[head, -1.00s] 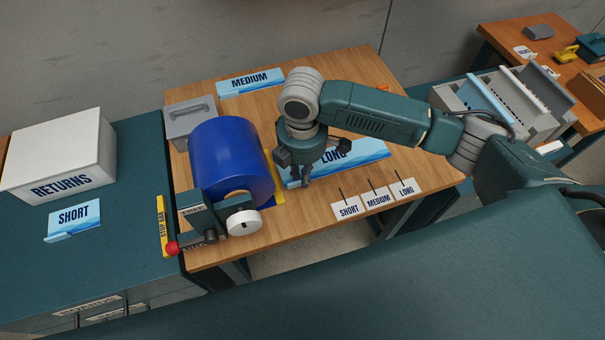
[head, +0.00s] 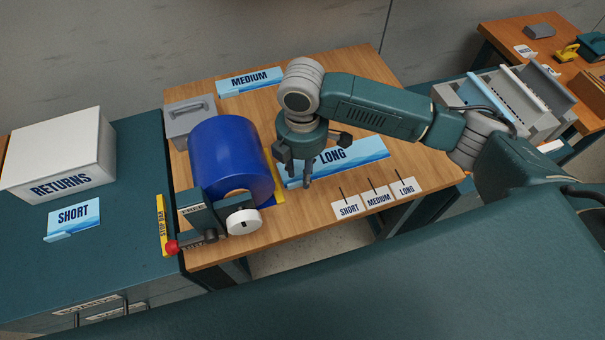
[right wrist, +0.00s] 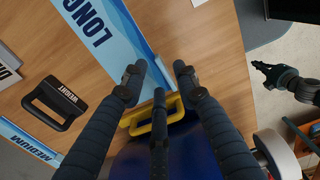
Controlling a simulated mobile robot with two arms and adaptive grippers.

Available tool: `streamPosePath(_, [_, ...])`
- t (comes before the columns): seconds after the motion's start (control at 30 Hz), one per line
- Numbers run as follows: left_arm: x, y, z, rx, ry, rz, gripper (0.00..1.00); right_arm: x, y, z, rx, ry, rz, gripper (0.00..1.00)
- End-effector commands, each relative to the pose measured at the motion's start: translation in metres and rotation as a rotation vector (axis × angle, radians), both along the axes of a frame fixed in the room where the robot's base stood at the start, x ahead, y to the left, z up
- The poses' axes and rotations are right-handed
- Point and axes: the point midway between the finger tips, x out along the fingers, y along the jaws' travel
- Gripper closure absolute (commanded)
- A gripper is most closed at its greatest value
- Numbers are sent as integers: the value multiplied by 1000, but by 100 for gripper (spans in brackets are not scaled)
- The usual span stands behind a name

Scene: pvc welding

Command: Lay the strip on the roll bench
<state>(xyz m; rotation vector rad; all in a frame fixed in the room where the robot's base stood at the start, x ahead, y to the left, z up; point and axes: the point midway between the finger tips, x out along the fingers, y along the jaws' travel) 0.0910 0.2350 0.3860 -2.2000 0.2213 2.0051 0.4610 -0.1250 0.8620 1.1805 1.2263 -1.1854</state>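A light blue and white strip marked LONG (head: 352,157) lies flat on the wooden roll bench (head: 245,106), right of the big blue roll (head: 232,155). It also shows in the right wrist view (right wrist: 100,36). A similar strip marked MEDIUM (head: 250,81) lies at the back of the bench. One marked SHORT (head: 73,219) is on the green cabinet at left. My right gripper (head: 294,179) is open and empty over the near end of the LONG strip; its spread fingers show in the wrist view (right wrist: 160,70). A dark gripper, apparently my left (right wrist: 285,80), shows only there; its opening is unclear.
A grey weight with a handle (head: 190,118) stands behind the roll. A white wheel (head: 243,222) and a red knob (head: 172,247) are at the front. Several small cards (head: 376,197) line the right front edge. A white RETURNS box (head: 60,155) stands at left.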

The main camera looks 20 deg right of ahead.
Motion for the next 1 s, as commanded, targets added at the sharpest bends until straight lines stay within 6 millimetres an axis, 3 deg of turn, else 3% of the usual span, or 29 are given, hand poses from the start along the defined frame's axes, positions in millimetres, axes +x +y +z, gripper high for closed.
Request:
streamPosePath(0.2, [1, 0, -6, 0, -1, 0, 100, 1, 1, 48, 1, -4, 1, 70])
streamPosePath(0.43, [0, 0, -9, 0, -1, 0, 100, 1, 1, 87, 1, -2, 0, 70])
streamPosePath(0.6, [1, 0, -10, 0, -1, 0, 100, 0, 0, 98, 0, 0, -1, 70])
streamPosePath(1.0, [0, 0, -10, 1, 0, 1, 100, 0, 0, 100, 0, 1, -1, 70])
